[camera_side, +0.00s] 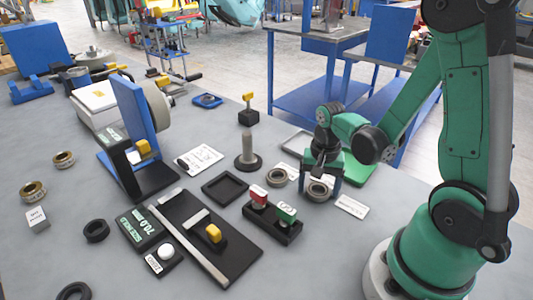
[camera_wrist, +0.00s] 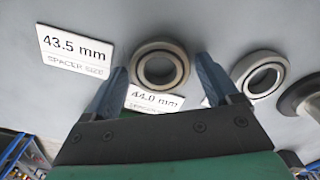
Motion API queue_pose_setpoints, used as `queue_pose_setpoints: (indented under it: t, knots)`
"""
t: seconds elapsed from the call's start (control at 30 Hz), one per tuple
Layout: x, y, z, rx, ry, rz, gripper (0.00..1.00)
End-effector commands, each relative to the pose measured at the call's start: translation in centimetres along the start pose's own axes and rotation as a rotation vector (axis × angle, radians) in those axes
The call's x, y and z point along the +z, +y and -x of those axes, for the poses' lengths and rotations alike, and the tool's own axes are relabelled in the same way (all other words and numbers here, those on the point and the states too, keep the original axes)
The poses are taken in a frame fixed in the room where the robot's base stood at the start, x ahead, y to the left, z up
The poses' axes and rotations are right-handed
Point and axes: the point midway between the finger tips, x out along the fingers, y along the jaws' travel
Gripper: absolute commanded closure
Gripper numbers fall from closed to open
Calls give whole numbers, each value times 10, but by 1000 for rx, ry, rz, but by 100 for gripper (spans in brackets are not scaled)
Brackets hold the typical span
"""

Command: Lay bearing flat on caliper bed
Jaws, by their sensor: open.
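My gripper (camera_side: 321,180) is open, its blue fingers pointing down at the right of the table. In the wrist view, its fingers (camera_wrist: 160,90) stand on either side of a grey metal ring (camera_wrist: 160,46) that looks like a bearing; nothing is gripped. In the side view, this ring (camera_side: 319,199) lies flat under the gripper. A second similar ring (camera_side: 277,185) lies to its left, and shows at the right of the wrist view (camera_wrist: 262,56). The labels beside them mention spacers, so I cannot tell for certain which is the bearing. The black caliper bed (camera_side: 240,255) is bare beside its yellow-knobbed slide.
A holder with red and green stamps (camera_side: 272,224) and a black square tray (camera_side: 225,188) lie between gripper and caliper. A grey post (camera_side: 248,150) rises behind. A blue upright stand (camera_side: 135,115) is farther left. Labels lie near the rings, including a 43.5 mm card (camera_wrist: 73,50).

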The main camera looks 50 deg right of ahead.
Motion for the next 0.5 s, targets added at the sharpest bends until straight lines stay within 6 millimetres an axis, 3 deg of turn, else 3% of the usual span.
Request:
queue_pose_setpoints:
  t: [0.03,0.27,0.5]
  knots:
    - [0,0,0,0,0,0,21]
    - [0,0,0,0,0,0,86]
    - [0,0,9,0,0,0,86]
